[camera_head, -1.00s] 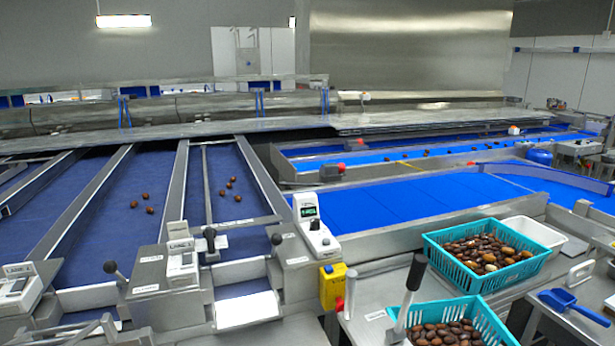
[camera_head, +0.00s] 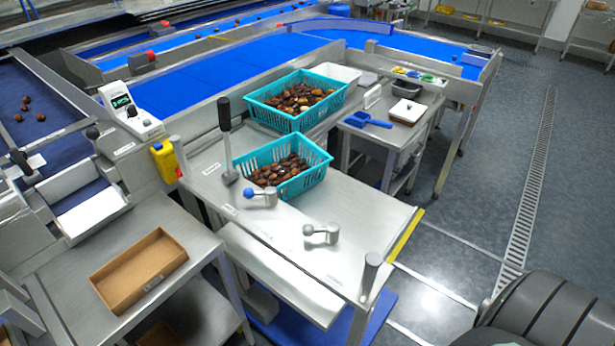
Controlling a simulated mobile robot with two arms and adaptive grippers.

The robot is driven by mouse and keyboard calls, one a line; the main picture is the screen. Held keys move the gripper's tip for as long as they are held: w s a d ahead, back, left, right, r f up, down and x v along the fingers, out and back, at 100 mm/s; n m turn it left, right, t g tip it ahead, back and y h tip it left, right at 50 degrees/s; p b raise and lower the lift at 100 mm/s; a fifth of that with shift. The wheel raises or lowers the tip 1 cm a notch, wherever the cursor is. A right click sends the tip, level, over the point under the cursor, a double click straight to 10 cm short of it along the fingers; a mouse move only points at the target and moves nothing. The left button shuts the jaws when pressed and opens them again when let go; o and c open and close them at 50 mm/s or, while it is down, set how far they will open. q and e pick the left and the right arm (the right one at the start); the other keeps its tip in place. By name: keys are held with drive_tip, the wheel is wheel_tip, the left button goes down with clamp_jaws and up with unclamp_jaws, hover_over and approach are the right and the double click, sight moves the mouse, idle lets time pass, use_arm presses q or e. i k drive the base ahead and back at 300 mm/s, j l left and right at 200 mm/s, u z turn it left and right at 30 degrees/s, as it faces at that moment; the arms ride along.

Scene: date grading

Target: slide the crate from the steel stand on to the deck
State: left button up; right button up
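Two teal slatted crates of brown dates show in the head view. The nearer crate (camera_head: 312,180) sits on a bare steel top (camera_head: 300,215), behind two small lever clamps. The farther crate (camera_head: 270,117) stands just behind it, close to the blue belt; exactly what it rests on is hard to tell. I cannot tell for sure which surface is the stand and which the deck. Neither of my grippers is in view.
A black-handled lever (camera_head: 226,145) stands upright left of the nearer crate. A brown tray (camera_head: 140,270) lies on a lower steel table at left. A side table at right holds a blue scoop (camera_head: 368,120) and a white-topped box (camera_head: 407,111). Open floor (camera_head: 480,180) lies right.

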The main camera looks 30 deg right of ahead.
sight(291, 175)
drive_tip(key=k+u, duration=0.1)
drive_tip(key=k, duration=0.2)
drive_tip(key=u, duration=1.5)
drive_tip(key=k+l, duration=0.3)
drive_tip(key=l, duration=0.2)
drive_tip(key=k+l, duration=0.3)
drive_tip(key=l, duration=0.15)
drive_tip(key=k+l, duration=0.3)
drive_tip(key=l, duration=0.2)
drive_tip(key=k+l, duration=0.3)
drive_tip(key=l, duration=0.15)
drive_tip(key=k+l, duration=0.3)
drive_tip(key=l, duration=0.2)
